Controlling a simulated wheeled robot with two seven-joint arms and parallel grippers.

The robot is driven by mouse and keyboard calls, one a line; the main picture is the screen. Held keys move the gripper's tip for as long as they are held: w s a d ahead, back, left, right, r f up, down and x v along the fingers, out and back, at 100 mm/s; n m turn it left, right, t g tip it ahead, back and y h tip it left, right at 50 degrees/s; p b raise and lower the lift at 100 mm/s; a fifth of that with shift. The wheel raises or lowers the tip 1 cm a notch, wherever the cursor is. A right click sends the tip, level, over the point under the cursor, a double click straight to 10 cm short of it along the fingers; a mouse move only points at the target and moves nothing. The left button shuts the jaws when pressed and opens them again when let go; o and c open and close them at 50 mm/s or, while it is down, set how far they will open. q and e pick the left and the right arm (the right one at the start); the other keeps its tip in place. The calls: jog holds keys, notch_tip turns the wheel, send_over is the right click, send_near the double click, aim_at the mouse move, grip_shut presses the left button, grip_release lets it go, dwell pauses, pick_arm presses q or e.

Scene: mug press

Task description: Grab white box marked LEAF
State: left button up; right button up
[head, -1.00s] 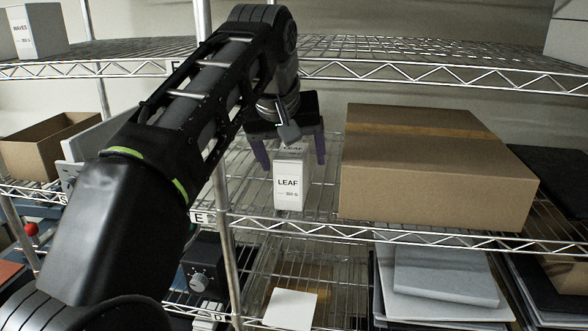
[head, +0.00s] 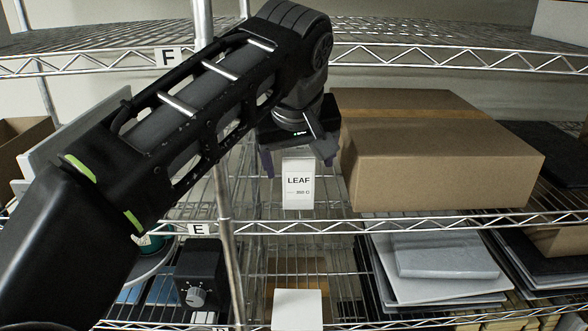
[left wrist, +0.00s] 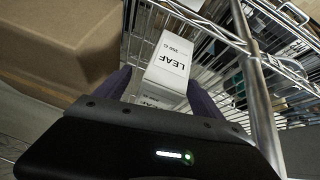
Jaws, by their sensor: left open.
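The white box marked LEAF (head: 298,189) stands upright on the middle wire shelf, near its front edge, just left of a large cardboard box. My left gripper (head: 300,160) is above it, open, with dark purple fingers on either side of the box's upper part. In the left wrist view, the LEAF box (left wrist: 168,62) shows its printed front and top between the two fingers of my left gripper (left wrist: 160,92). I cannot tell whether the fingers touch it. My right gripper is not in view.
The large cardboard box (head: 440,155) stands close to the right of the LEAF box. A metal shelf post (head: 222,190) rises to the left. The upper wire shelf (head: 450,58) runs above, close to my arm. Grey flat packages (head: 445,258) lie on the shelf below.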

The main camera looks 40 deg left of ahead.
pick_arm(q)
jog(key=shift+w+a, duration=0.1)
jog(key=shift+a, duration=0.05)
jog(key=shift+c, duration=0.6)
grip_shut()
dwell(0.4)
